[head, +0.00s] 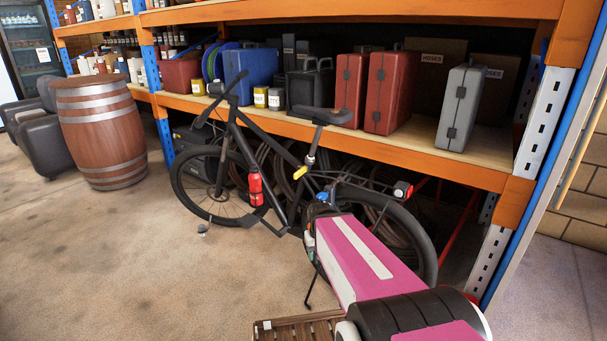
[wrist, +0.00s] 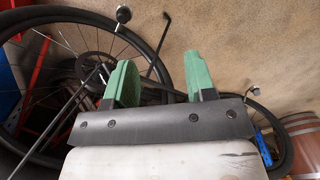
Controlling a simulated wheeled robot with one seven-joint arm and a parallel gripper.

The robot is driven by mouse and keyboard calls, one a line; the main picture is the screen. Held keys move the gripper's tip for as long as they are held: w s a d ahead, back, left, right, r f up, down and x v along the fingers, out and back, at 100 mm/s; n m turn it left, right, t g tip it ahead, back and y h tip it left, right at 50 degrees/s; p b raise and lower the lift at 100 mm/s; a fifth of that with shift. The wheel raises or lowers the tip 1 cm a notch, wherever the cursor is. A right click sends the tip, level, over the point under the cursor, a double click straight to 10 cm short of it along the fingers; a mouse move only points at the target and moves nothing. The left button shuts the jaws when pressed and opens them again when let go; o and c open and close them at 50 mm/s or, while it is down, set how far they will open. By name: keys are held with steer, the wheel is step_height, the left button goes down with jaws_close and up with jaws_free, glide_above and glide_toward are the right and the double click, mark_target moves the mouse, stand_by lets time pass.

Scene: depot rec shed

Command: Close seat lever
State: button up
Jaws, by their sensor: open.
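A black bicycle (head: 280,165) stands side-on in front of the shelf rack in the head view. Its dark saddle (head: 320,115) sits on a seat post. A small yellow lever (head: 301,171) shows at the foot of the post; its exact angle is too small to tell. My gripper (head: 309,240) is beside the rear wheel, lower than the lever, and partly hidden by my magenta arm. In the wrist view its two green fingers (wrist: 161,82) are apart with nothing between them. The rear wheel (wrist: 85,70) shows beyond them there. The yellow lever cannot be made out in the wrist view.
An orange shelf (head: 330,137) with red cases (head: 387,92) and a grey case (head: 460,107) overhangs behind the bicycle. A red bottle (head: 256,188) is on the frame. A barrel (head: 97,130) stands left. A wooden slatted piece (head: 300,329) is at the bottom.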

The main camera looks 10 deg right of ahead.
steer(key=shift+w+r, duration=0.2)
steer(key=shift+w, duration=0.1)
steer(key=c, duration=0.5)
steer(key=w+r+m+t, duration=0.1)
steer(key=w+r, duration=0.2)
steer(key=w+d+r+m+t, duration=0.1)
steer(key=w+r, duration=0.3)
steer(key=w+r+m+t, duration=0.1)
steer(key=w+r, duration=0.3)
steer(key=shift+w+d+r+m+t+y, duration=0.1)
steer(key=shift+d+r+m+t+y, duration=0.1)
steer(key=shift+m+t+y, duration=0.15)
jaws_close()
steer(key=w+d+r+m+t, duration=0.1)
steer(key=w+r, duration=0.3)
steer(key=r, duration=0.2)
steer(key=w+d+r+m+t, duration=0.1)
steer(key=w+r+m+t, duration=0.1)
steer(key=r, duration=0.5)
steer(key=shift+w+r+y, duration=0.25)
steer(key=shift+w+y, duration=0.1)
steer(key=shift+w, duration=0.55)
steer(key=shift+t, duration=0.25)
